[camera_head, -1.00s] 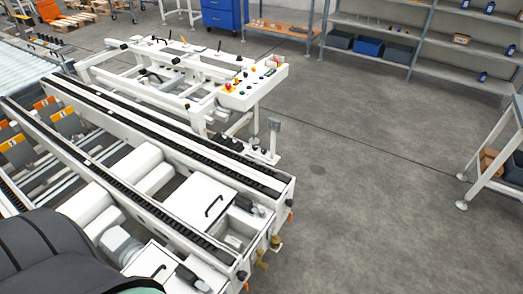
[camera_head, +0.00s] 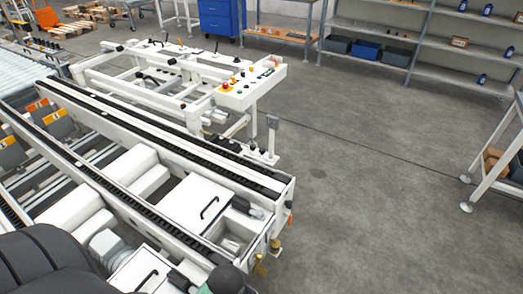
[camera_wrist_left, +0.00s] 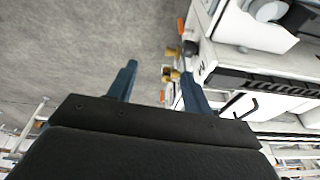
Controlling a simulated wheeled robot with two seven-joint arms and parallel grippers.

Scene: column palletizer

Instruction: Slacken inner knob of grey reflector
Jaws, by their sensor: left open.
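Two brass knobs stick out at the near end corner of the white conveyor: an upper knob (camera_head: 275,246) and a lower knob (camera_head: 260,266). In the left wrist view one brass knob (camera_wrist_left: 172,52) lies beyond the fingertips and another (camera_wrist_left: 172,76) lies between them, close to the right finger. My left gripper (camera_wrist_left: 158,72) is open with nothing held; contact with a knob cannot be told. A small grey plate (camera_head: 272,122) stands on a post by the conveyor; whether it is the grey reflector is unclear. My right gripper is out of view.
The white conveyor frame (camera_head: 170,140) with a black chain runs diagonally at left. Orange tips (camera_wrist_left: 180,25) stick out near the knobs. A white control panel (camera_head: 250,88) stands behind. The floor (camera_head: 380,200) to the right is clear up to a rack (camera_head: 490,165).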

